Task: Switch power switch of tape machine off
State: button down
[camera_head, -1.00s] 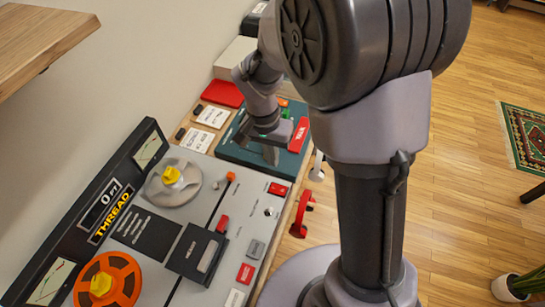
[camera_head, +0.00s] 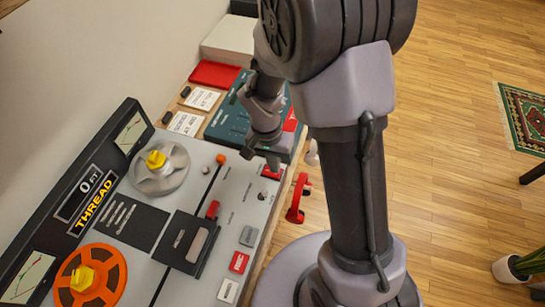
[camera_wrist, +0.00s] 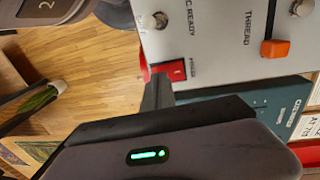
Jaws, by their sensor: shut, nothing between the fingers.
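The grey tape machine (camera_head: 215,225) lies at the lower left of the head view, with a silver reel and an orange reel. Its red power switch (camera_head: 271,171) is at the machine's right edge, partly hidden by my gripper. In the wrist view the red switch (camera_wrist: 176,70) shows at the panel's corner, by a small label. My gripper (camera_head: 272,161) is shut and empty, with its tips right by the switch. In the wrist view the gripper (camera_wrist: 158,88) overlaps the switch's lower left; I cannot tell whether they touch.
A teal box (camera_head: 232,118) stands just beyond the machine, close to my gripper. A red hooked part (camera_head: 297,199) sticks out at the table's edge. An orange-tipped lever (camera_head: 221,158) and a red-tipped lever (camera_head: 212,209) stand on the panel.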

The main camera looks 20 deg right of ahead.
jog(key=shift+f, duration=0.65)
jog(key=shift+s+d+f+b, duration=0.1)
jog(key=shift+d+f+b, duration=0.05)
jog(key=shift+f+b, duration=0.4)
jog(key=shift+s+r, duration=0.1)
jog(key=shift+r, duration=0.2)
